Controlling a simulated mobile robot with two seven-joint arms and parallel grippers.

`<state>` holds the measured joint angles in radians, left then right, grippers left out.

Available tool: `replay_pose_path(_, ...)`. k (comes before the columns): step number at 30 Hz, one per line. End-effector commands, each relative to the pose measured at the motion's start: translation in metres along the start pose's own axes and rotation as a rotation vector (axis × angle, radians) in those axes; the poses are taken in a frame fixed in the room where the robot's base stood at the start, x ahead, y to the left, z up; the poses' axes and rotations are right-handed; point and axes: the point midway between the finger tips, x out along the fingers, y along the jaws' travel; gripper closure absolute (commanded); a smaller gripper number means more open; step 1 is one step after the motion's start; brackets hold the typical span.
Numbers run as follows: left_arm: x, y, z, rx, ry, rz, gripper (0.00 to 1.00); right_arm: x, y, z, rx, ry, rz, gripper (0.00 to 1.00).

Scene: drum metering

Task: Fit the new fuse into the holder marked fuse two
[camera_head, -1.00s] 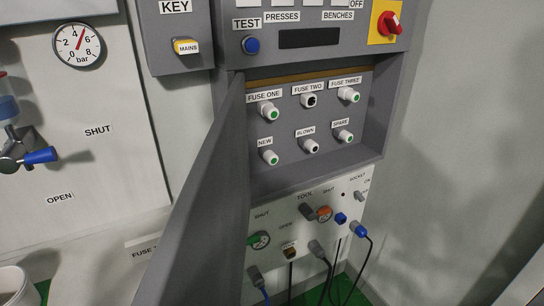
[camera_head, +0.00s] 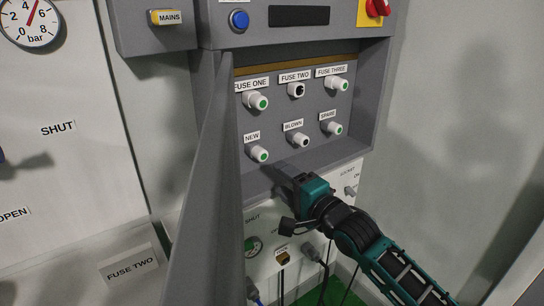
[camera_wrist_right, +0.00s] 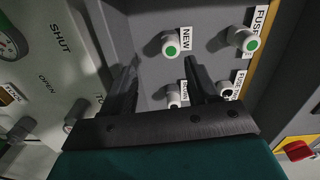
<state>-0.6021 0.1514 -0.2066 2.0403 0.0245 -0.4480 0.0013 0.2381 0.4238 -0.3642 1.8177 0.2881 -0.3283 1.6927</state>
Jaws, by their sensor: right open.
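The new fuse (camera_head: 258,153) is a white cylinder with a green end, in the holder labelled NEW, lower left of the recess. It also shows in the right wrist view (camera_wrist_right: 171,46), beyond the jaws. The holder marked fuse two (camera_head: 296,90) is white with a dark centre and no green end, top middle. My right gripper (camera_head: 284,178) is at the recess's lower edge, below and right of the new fuse. In the wrist view its two dark fingers are apart with nothing gripped between them. My left gripper is not in view.
The open grey door (camera_head: 205,190) stands left of the recess. A fuse marked blown (camera_head: 298,139), a spare fuse (camera_head: 334,128), fuse one (camera_head: 259,101) and fuse three (camera_head: 337,83) stick out nearby. Below are valves and cables.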

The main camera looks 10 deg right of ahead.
Motion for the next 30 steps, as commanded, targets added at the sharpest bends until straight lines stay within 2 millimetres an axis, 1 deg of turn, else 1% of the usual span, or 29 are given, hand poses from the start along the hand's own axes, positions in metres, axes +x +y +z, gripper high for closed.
replay_pose_path(3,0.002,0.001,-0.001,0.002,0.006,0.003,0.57,0.005,-0.010,-0.004,0.056,-0.005,-0.020,0.41)
replay_pose_path(6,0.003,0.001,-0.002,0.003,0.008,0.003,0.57,0.007,-0.014,-0.005,0.077,-0.006,-0.026,0.41)
replay_pose_path(15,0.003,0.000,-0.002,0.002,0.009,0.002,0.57,0.007,-0.014,-0.005,0.081,-0.006,-0.026,0.41)
replay_pose_path(19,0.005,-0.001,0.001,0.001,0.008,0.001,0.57,0.011,-0.013,-0.005,0.080,-0.006,-0.027,0.41)
replay_pose_path(23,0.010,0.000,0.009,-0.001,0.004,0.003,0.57,0.023,-0.011,-0.004,0.079,-0.007,-0.028,0.41)
replay_pose_path(30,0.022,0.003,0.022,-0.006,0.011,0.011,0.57,0.058,-0.011,-0.004,0.077,-0.006,-0.029,0.41)
